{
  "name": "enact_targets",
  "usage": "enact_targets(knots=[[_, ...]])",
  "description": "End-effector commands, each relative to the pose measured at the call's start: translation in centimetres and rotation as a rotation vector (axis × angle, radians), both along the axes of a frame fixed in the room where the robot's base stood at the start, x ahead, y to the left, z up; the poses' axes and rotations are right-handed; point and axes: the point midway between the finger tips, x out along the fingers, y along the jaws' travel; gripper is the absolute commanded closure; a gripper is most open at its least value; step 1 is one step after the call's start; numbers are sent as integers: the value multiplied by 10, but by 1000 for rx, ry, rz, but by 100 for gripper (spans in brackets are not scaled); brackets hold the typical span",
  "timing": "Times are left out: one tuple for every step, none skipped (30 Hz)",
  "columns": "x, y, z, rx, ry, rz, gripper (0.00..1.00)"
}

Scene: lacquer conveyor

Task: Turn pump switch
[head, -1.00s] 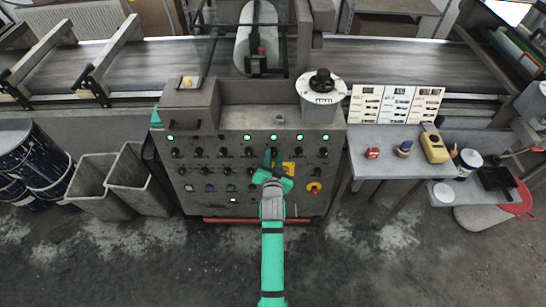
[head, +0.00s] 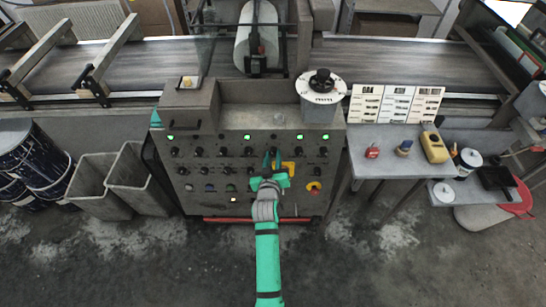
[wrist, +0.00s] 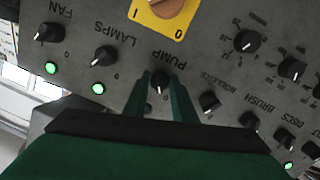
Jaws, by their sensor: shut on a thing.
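The control panel (head: 205,205) of the grey console faces me. The black pump switch (wrist: 158,82) is a round knob with a white pointer mark, under the upside-down "PUMP" label (wrist: 168,58) in the wrist view. My gripper (wrist: 157,84) is shut on this knob, one green finger on each side. In the head view my gripper (head: 272,160) is at the upper knob row, right of the panel's middle, and hides the pump knob. In the wrist view the knob's pointer is toward my palm. The lamp by the pump knob looks dark.
A yellow plate with a rotary switch (wrist: 165,8) lies nearby. Green lamps (wrist: 98,88) are lit by neighbouring knobs. A side table (head: 390,165) stands right; grey bins (head: 100,190) stand left.

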Motion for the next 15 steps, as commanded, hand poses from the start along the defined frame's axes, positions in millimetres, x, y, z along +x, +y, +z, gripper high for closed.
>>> enact_targets(knots=[[0, 1, 1, -10, -2, 5, 98], [0, 1, 1, -16, -1, 5, 98], [0, 1, 1, -22, -2, 6, 98], [0, 1, 1, -26, -2, 7, 98], [0, 1, 1, -29, -2, 8, 98], [0, 1, 1, -32, -2, 8, 98], [0, 1, 1, -33, -2, 8, 98], [0, 1, 1, -34, -2, 9, 98], [0, 1, 1, -35, -2, 9, 98], [0, 1, 1, -35, -2, 9, 98], [0, 1, 1, -35, -2, 9, 98], [0, 1, 1, -35, -2, 9, 98], [0, 1, 1, -35, -2, 9, 98], [0, 1, 1, -35, -2, 9, 98], [0, 1, 1, -35, -2, 9, 98]])
